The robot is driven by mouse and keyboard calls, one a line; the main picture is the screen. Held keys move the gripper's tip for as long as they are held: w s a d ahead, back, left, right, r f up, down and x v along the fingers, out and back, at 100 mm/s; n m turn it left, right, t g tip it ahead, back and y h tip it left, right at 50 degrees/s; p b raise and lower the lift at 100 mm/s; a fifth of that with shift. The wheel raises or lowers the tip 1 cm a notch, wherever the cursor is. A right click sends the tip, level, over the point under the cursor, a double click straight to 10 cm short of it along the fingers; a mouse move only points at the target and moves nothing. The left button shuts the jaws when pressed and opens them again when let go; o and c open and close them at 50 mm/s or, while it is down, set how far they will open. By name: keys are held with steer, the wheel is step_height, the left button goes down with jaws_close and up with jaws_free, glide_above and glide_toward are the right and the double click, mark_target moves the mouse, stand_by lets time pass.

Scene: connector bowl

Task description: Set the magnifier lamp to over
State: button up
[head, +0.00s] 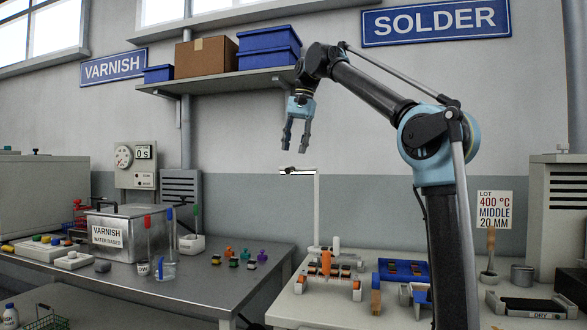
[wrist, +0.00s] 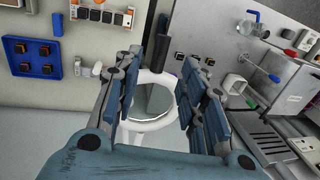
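The magnifier lamp has a thin white post (head: 316,215) standing on the right-hand bench. Its head (head: 298,171) is seen nearly edge-on at the top, reaching left from the post. In the wrist view the head is a white ring around a round lens (wrist: 150,100).
A blue tray (head: 395,278) with dark parts and an orange-and-black rack (head: 326,282) lie on the right bench. A varnish tank (head: 121,235) and small bottles stand on the left bench. A shelf (head: 210,83) with boxes is on the wall behind my gripper.

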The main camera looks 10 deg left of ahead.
mark_target(291, 167)
steer(key=shift+a+f, duration=0.25)
steer(key=shift+f, duration=0.9)
steer(key=shift+a+f, duration=0.2)
steer(key=shift+f, duration=1)
steer(key=shift+a+f, duration=0.25)
steer(key=shift+f, duration=0.9)
jaws_close()
